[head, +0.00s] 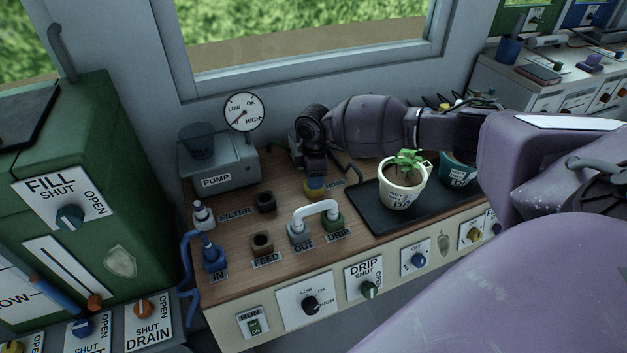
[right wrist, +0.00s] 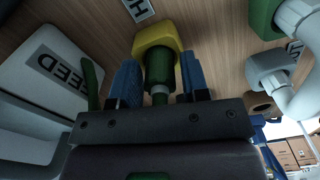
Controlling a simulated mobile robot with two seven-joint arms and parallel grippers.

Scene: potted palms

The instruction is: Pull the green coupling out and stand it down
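The green coupling (right wrist: 160,70) stands in the yellow socket (right wrist: 152,44) in the right wrist view. My right gripper (right wrist: 162,76) has its blue fingers on both sides of it, close against it. Whether the coupling is fully seated cannot be told. My left gripper is not in view.
A white bent pipe (head: 316,208) joins the OUT and DRIP blocks in front. A black tray (head: 385,222) with a white potted plant (head: 402,186) and a green pot (head: 457,170) lies to the right. The pump (head: 222,160) stands left. Bare wood lies around FEED.

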